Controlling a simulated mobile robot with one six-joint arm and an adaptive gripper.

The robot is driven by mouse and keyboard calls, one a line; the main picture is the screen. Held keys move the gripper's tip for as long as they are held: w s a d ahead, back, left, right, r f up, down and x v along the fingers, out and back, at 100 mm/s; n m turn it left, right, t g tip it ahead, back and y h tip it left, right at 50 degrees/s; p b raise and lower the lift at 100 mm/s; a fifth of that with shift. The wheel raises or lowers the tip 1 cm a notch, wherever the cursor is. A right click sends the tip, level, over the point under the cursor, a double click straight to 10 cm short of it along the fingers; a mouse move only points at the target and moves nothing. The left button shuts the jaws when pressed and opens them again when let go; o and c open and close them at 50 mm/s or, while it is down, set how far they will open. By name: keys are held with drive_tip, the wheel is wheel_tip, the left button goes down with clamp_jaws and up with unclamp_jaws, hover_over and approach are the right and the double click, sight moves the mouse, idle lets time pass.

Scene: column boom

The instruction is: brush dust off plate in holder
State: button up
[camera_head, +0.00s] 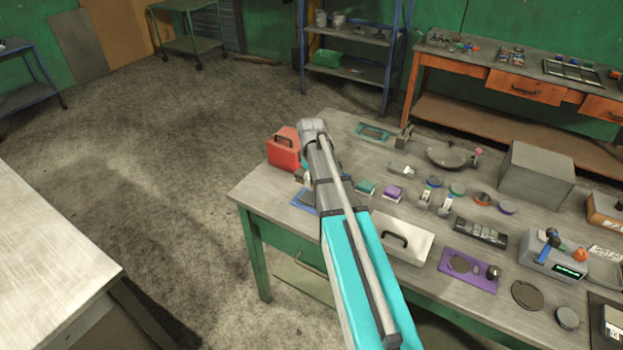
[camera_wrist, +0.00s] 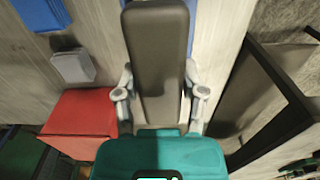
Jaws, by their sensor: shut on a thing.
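In the wrist view my gripper (camera_wrist: 160,102) has one pale grey finger on each side of a long, dark grey-brown block (camera_wrist: 158,45) and is shut on it. I cannot tell whether this block is the brush; no bristles show. In the head view my arm hides most of the gripper, near the left end of the workbench (camera_head: 258,192), beside a red container (camera_head: 284,148). That container shows as a red box in the wrist view (camera_wrist: 82,118). A teal-framed flat piece (camera_head: 372,132) lies at the bench's back edge. I cannot make out for certain which thing is the plate in its holder.
A blue mat (camera_head: 303,202) lies by the gripper. A white case (camera_head: 402,238), a purple tray (camera_head: 468,270), a dark dish (camera_head: 447,156) and a grey box (camera_head: 535,173) crowd the bench to the right. Open floor (camera_head: 150,150) lies to the left.

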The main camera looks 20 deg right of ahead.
drive_tip(key=shift+r, duration=0.1)
drive_tip(key=shift+r+p, duration=1.45)
drive_tip(key=shift+p, duration=0.1)
